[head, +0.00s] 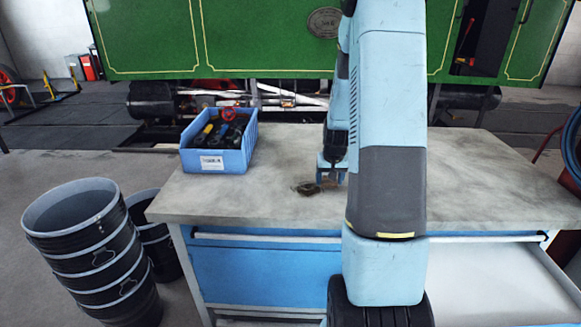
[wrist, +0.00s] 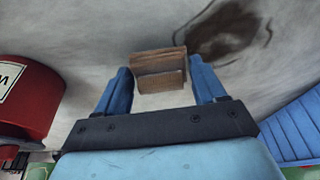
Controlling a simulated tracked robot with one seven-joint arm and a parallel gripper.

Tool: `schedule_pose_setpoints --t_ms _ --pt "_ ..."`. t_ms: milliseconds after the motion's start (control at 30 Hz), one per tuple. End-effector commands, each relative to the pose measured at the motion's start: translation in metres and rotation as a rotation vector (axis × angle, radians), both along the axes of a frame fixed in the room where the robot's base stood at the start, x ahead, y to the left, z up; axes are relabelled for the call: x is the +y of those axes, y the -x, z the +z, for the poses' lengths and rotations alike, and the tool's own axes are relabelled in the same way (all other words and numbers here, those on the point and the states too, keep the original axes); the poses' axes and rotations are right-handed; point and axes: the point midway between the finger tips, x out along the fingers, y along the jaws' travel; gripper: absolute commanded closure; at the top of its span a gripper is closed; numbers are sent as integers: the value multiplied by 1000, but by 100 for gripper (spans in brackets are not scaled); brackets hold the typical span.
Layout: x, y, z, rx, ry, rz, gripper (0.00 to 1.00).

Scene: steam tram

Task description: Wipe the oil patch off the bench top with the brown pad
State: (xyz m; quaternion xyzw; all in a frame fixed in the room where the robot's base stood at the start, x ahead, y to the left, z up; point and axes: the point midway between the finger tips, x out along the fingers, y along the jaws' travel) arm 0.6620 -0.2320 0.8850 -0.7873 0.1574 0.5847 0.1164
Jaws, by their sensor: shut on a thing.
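The oil patch (head: 306,188) is a dark brown stain on the grey bench top (head: 240,200), just left of my gripper (head: 331,172) in the head view. In the wrist view the brown pad (wrist: 160,62) sits between the blue fingertips of my gripper (wrist: 163,78), which is shut on it. The oil patch (wrist: 228,32) lies right beside the pad's upper right edge there. The pad is low over the bench top; I cannot tell whether it touches.
A blue bin (head: 215,160) of tools stands on the bench's left part. A red container (wrist: 28,95) with a white label is at left in the wrist view, hidden behind my arm in the head view. Black buckets (head: 85,230) stand left of the bench. A drawer (head: 490,280) is open at right.

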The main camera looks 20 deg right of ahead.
Motion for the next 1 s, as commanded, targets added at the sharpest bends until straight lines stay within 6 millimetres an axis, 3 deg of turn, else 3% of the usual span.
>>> schedule_pose_setpoints --t_ms 600,1000 --pt "6 -3 57 -5 2 10 54" --pt "7 -4 65 -3 2 12 54"
